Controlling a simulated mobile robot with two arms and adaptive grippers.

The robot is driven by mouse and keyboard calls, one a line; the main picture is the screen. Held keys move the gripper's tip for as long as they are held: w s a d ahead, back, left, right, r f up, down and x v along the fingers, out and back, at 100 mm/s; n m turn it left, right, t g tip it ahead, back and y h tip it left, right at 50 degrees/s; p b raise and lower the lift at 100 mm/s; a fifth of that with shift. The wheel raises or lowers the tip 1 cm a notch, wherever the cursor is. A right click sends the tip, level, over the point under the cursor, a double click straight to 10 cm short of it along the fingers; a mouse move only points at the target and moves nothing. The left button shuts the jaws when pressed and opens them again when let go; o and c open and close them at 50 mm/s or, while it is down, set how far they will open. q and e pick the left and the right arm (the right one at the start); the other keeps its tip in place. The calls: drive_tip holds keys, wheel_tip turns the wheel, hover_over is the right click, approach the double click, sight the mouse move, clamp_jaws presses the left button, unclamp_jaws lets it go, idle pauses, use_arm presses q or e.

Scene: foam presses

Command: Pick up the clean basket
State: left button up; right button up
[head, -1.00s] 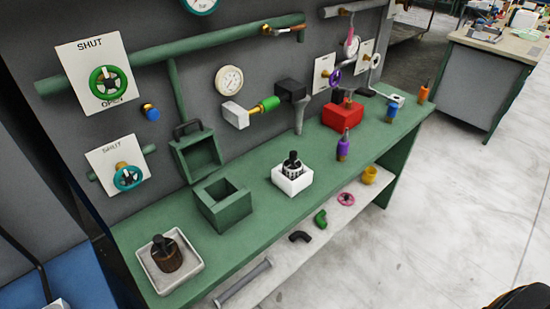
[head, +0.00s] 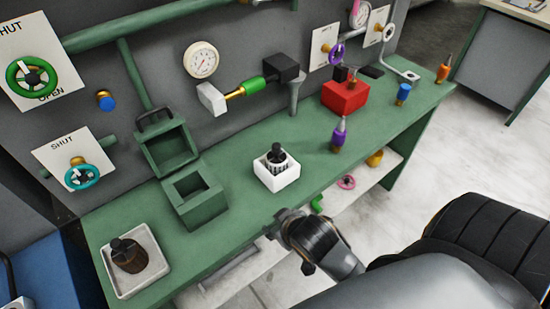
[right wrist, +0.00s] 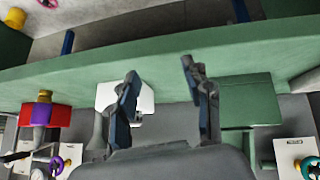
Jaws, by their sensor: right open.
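The clean basket (head: 277,155) is a small pale slotted basket with a black knob on top. It stands upright in a square white holder (head: 278,180) in the middle of the green bench. A dark brown basket (head: 129,258) with a black knob sits in a pale tray (head: 108,283) at the bench's near left. My right gripper (head: 296,218) is at the bench's front edge, a little below and right of the white holder in the head view, apart from it. In the right wrist view, my open, empty gripper (right wrist: 160,82) partly covers the white holder (right wrist: 107,94). My left gripper is not in view.
A green box (head: 193,205) with its lid raised stands left of the white holder. A purple bottle (head: 339,136) and a red box (head: 345,97) stand to the right. Pipes, gauges and valves line the wall behind. A lower shelf (head: 212,290) runs under the bench.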

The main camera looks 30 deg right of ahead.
drive_tip(key=w+a+r+n+t+y, duration=0.1)
drive_tip(key=w+a+r+n+t, duration=0.1)
drive_tip(key=w+r+t, duration=0.6)
drive_tip(key=w+a+r+n+t+y, duration=0.1)
drive_tip(key=w+a+r+n+t, duration=0.15)
drive_tip(key=w+r, duration=0.8)
drive_tip(key=s+a+r+n+g+y, duration=0.3)
drive_tip(key=a+r+n+g+y, duration=0.5)
drive_tip(key=a+r+n+y, duration=0.8)
drive_tip(key=n+g+h, duration=0.4)
drive_tip(key=g+h, duration=0.6)
drive_tip(key=h, duration=0.7)
hover_over(277, 146)
wheel_tip(277, 146, down, 14)
drive_tip(key=f+p, duration=0.1)
drive_tip(key=f, duration=0.4)
drive_tip(key=f+p, duration=0.1)
drive_tip(key=f, duration=0.2)
drive_tip(key=shift+w+f+p, duration=0.2)
drive_tip(key=shift+w+p, duration=0.05)
drive_tip(key=shift+p, duration=0.05)
drive_tip(key=shift+f+p, duration=0.3)
wheel_tip(277, 146, down, 4)
drive_tip(key=shift+s+r+p, duration=0.15)
drive_tip(key=shift+r+p, duration=0.1)
drive_tip(key=shift+p, duration=0.8)
drive_tip(key=shift+f, duration=0.6)
clamp_jaws()
